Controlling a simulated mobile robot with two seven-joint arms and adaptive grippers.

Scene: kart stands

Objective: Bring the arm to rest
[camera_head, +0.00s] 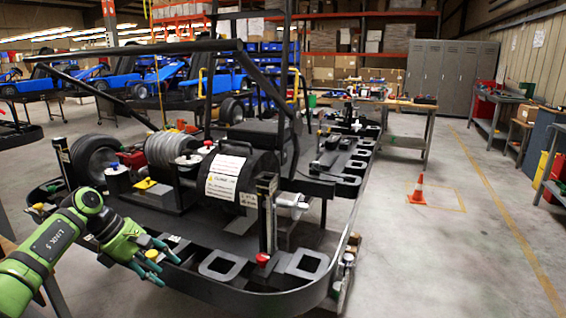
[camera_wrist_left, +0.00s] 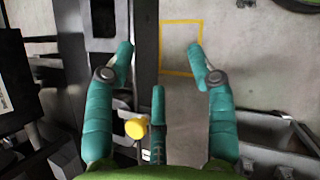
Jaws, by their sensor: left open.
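My left arm (camera_head: 45,255) comes in from the lower left of the head view, green and bent over the near left side of the black kart frame (camera_head: 215,285). Its gripper (camera_head: 160,261) has teal fingers and hangs by the kart's front left edge. In the left wrist view the gripper (camera_wrist_left: 158,58) is open, with nothing between its fingertips. A third teal finger shows between the two outer ones. A yellow round cap (camera_wrist_left: 135,128) shows beside that middle finger. My right gripper does not show.
An orange cone (camera_head: 417,188) stands on the floor to the right. A workbench (camera_head: 410,103) and grey lockers (camera_head: 450,75) stand behind. The floor at right is largely clear.

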